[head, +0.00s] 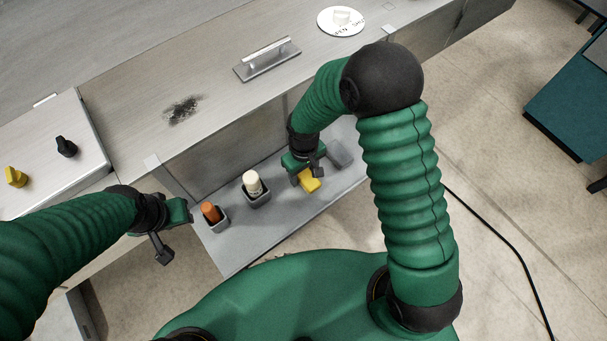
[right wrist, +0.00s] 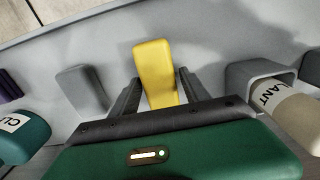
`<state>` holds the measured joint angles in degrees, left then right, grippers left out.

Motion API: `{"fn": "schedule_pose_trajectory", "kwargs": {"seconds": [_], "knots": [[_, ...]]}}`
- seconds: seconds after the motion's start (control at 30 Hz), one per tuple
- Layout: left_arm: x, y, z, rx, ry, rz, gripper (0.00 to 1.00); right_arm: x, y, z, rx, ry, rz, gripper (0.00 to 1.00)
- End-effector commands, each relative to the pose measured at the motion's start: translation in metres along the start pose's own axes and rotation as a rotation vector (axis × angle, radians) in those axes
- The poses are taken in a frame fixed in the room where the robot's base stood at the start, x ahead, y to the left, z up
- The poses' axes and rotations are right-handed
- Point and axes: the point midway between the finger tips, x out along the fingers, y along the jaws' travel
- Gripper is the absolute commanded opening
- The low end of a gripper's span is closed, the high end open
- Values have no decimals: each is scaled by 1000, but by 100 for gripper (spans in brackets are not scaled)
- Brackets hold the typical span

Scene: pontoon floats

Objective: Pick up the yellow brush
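The yellow brush (head: 309,182) lies in the grey tray under my right gripper (head: 300,172) in the head view. In the right wrist view the yellow brush (right wrist: 155,68) shows as a yellow block; its near end is hidden behind the gripper body. The two dark fingers of my right gripper (right wrist: 157,95) stand on either side of it, with narrow gaps visible, so it looks open around the brush. My left gripper (head: 186,212) is left of the tray near the orange-topped bottle; its fingers are not clear.
The grey tray (head: 245,251) also holds an orange-topped bottle (head: 211,212), a white bottle (head: 252,183) and a grey block (head: 340,154). A metal bench (head: 225,102) with a handle (head: 268,60) rises behind. A teal container (right wrist: 22,140) shows at left in the wrist view.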

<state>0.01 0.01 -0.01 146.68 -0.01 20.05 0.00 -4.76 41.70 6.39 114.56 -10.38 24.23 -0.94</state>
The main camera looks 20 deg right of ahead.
Motion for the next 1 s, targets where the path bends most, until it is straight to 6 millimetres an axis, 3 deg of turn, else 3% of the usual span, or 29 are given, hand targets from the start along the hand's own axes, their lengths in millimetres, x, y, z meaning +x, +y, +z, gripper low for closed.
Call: {"fn": "schedule_pose_trajectory", "kwargs": {"seconds": [0.03,0.4,0.73,1.0], "knots": [[0,0,0,0,0,0,36,0,0,0,0,0,0,46],[0,0,0,0,0,0,36,0,0,-1,0,0,0,0],[0,0,0,0,0,0,36,-5,0,-1,0,2,0,0],[2,0,0,0,0,0,36,-37,0,-2,0,5,2,0]]}}
